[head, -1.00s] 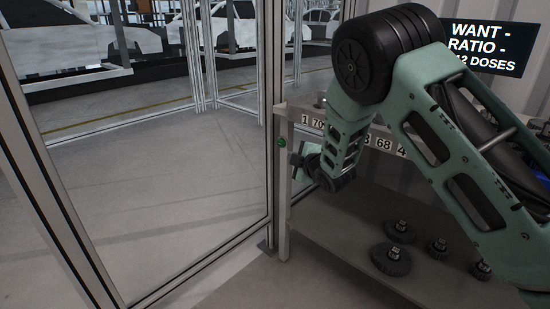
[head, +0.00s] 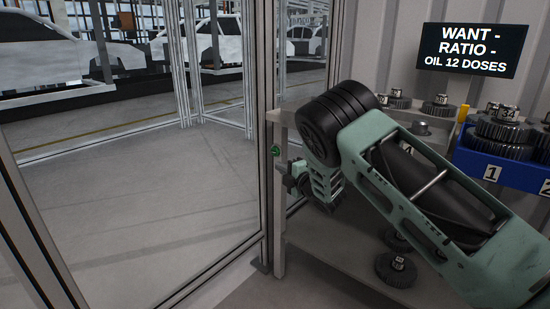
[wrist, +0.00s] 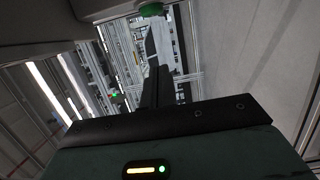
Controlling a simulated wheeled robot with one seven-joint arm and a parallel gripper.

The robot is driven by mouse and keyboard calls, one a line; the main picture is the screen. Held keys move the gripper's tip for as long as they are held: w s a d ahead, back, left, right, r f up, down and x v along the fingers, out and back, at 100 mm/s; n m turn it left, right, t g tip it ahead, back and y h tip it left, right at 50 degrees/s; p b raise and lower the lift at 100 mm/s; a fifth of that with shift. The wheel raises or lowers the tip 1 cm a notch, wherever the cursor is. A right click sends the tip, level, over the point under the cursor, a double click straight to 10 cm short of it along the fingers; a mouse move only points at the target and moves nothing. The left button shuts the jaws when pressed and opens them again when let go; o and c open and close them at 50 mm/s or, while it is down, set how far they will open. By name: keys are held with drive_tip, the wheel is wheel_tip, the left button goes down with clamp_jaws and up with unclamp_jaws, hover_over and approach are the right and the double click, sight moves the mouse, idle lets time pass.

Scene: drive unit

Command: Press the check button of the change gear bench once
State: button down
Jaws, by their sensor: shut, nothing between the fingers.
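The green check button (head: 276,150) sits on the left front post of the change gear bench (head: 279,215) in the head view. It also shows at the top of the wrist view (wrist: 150,9), partly cut off by the frame edge. My gripper (head: 284,168) is shut and empty, just below and right of the button in the head view. In the wrist view my dark closed fingers (wrist: 154,85) point up towards the button. Whether they touch it cannot be told, but a small gap seems to show. My arm hides much of the bench front.
A screen (head: 468,50) reads WANT -, RATIO -, OIL 12 DOSES. Gears (head: 506,124) and a blue numbered bin (head: 500,169) stand on the bench top. More gears (head: 396,270) lie on the lower shelf. A glazed frame (head: 263,130) stands close left of the post.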

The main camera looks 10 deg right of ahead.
sight(275, 156)
drive_tip(key=shift+w+d+b, duration=0.1)
drive_tip(key=shift+w+b, duration=0.9)
drive_tip(key=shift+w, duration=3.95)
